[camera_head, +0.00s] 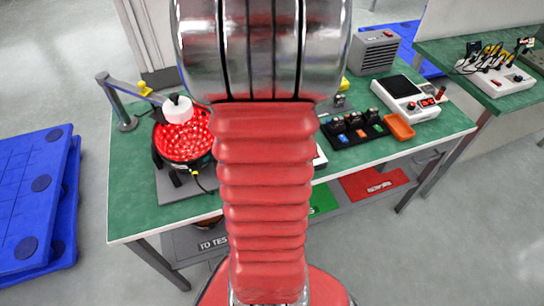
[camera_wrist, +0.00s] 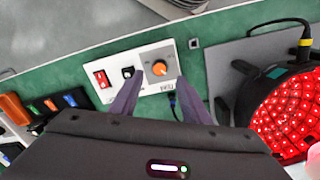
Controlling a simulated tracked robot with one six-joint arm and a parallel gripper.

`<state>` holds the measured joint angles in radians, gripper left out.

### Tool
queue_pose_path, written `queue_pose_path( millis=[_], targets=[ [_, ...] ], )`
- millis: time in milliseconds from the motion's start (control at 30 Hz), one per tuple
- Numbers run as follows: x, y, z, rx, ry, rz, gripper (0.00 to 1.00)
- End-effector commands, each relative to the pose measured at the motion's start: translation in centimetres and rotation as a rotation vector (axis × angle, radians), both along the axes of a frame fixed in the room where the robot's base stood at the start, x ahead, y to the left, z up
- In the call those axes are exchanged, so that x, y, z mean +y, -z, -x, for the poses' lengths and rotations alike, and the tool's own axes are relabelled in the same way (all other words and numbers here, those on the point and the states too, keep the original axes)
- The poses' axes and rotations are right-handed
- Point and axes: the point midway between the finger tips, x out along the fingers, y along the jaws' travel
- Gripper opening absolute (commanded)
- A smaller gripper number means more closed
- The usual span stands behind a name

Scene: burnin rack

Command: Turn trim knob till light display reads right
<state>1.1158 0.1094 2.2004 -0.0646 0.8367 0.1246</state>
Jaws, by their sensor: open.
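The orange trim knob (camera_wrist: 159,69) sits on a white control box (camera_wrist: 146,84), which also has a red switch and a black round part. My gripper (camera_wrist: 158,82) is open. Its two dark fingers reach over the box, their tips on either side of the knob's near edge; I cannot tell if they touch it. A round light display (camera_wrist: 288,112) glows red at the right of the wrist view. It also shows in the head view (camera_head: 182,137), with many red dots lit. In the head view, my arm hides the gripper and most of the box.
The green table (camera_head: 135,190) holds a clamp arm (camera_head: 118,88) with a white knob, a black block (camera_head: 352,130) with coloured parts, an orange tray (camera_head: 399,126) and a white device (camera_head: 405,98). A cable (camera_wrist: 174,102) leaves the box near the right finger.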

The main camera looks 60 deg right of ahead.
Motion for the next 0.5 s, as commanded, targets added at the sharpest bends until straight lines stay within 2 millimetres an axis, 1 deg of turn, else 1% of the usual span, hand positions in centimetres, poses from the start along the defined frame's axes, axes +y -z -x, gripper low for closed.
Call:
queue_pose_path(
  millis=[33, 200, 333, 500],
  targets=[
    [0.1, 0.8, 0.1, 0.001, 0.000, -0.004, 0.43],
    [0.0, 3.4, 0.2, 0.001, 0.000, -0.004, 0.43],
    [-0.1, 4.8, 0.2, 0.001, 0.000, -0.002, 0.43],
    [-0.1, 5.6, 0.3, 0.000, 0.000, 0.000, 0.43]
  ],
)
